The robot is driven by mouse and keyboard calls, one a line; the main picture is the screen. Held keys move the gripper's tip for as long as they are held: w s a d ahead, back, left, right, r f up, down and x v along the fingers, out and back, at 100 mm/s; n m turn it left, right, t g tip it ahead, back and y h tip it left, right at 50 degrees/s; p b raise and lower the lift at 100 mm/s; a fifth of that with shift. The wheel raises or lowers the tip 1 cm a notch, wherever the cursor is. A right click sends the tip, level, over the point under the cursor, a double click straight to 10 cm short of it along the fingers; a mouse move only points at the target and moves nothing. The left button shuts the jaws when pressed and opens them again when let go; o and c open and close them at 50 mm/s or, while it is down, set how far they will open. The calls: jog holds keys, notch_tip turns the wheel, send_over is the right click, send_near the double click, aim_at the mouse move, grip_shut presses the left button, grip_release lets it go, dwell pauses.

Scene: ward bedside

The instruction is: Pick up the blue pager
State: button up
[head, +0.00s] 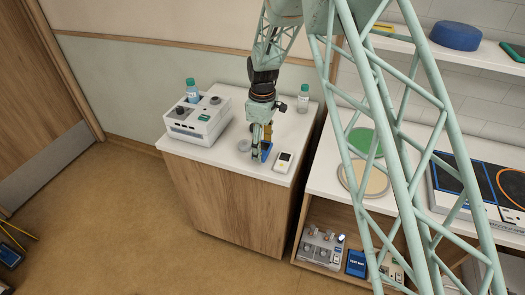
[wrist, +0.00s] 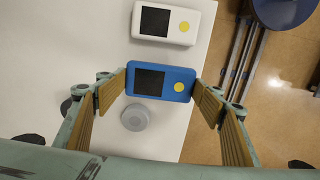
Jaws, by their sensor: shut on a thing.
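The blue pager (wrist: 160,82) has a dark screen and a round yellow button. In the wrist view it sits between the two ribbed finger pads of my gripper (wrist: 161,90), which touch its two short ends. In the head view my gripper (head: 261,150) points down at the white top of the bedside cabinet (head: 215,155), and part of the blue pager (head: 266,150) shows at the fingertips. I cannot tell whether the pager rests on the top or is just above it.
A white pager (wrist: 166,22) of similar shape lies close by, also visible in the head view (head: 283,162). A grey round object (wrist: 135,117) is on the other side. A white device (head: 199,120) and a small bottle (head: 303,98) stand on the cabinet. A shelf unit is at right.

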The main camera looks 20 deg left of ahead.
jog(key=s+d+r+b, duration=0.1)
jog(key=s+d, duration=0.8)
jog(key=s, duration=0.3)
jog(key=shift+s+d+r, duration=0.25)
jog(key=shift+s+d, duration=0.1)
jog(key=shift+d, duration=0.05)
dwell(0.5)
